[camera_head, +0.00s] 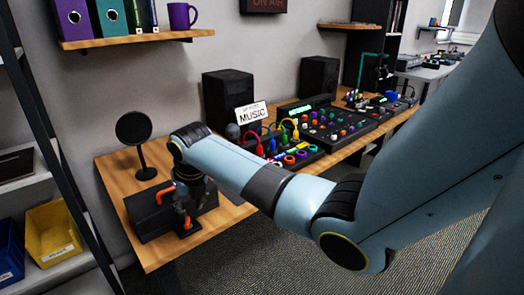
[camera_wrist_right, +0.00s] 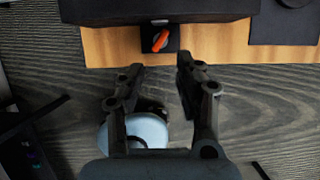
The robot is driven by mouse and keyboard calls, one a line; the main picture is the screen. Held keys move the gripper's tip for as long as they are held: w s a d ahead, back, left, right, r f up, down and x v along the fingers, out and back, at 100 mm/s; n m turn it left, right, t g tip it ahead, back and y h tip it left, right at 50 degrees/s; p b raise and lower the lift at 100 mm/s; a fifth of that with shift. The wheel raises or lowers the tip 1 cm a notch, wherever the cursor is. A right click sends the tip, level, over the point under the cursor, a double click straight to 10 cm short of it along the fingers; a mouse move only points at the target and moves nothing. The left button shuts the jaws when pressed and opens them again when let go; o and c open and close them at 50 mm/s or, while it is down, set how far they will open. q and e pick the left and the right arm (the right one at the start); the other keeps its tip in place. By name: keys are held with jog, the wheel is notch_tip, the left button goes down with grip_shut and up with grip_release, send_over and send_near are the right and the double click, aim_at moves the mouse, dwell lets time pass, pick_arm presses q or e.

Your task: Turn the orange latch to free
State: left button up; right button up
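The orange latch (camera_wrist_right: 160,40) sits on a small black plate at the edge of the wooden table in the right wrist view. In the head view its orange part (camera_head: 187,223) shows just below my right gripper (camera_head: 184,203), in front of a long black box (camera_head: 147,221). My right gripper (camera_wrist_right: 159,74) is open and empty, its two fingers apart, with the latch beyond the fingertips and not between them. In the head view the fingers are dark and partly hidden by the arm. My left gripper is not in view.
Another orange bent piece (camera_head: 165,192) shows at the top of the box. A black round stand (camera_head: 140,140) stands behind it. A mixer with coloured cables (camera_head: 290,150) and speakers (camera_head: 228,98) fill the table further right. A shelf with bins (camera_head: 53,232) stands left.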

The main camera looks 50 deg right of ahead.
jog(key=s+f+m+b, duration=0.3)
jog(key=s+f+m, duration=0.3)
jog(key=f, duration=0.5)
jog(key=s+f+m+g+b, duration=0.1)
jog(key=s+f+m+b, duration=0.2)
jog(key=s+f+m, duration=0.3)
jog(key=s+a+f+m+g+b, duration=0.1)
jog(key=s+f+m+b, duration=0.2)
jog(key=s+f+m, duration=0.3)
jog(key=shift+s+f+m, duration=0.3)
jog(key=shift+s+f, duration=2.5)
jog(key=shift+f, duration=3.1)
jog(key=shift+a, duration=0.1)
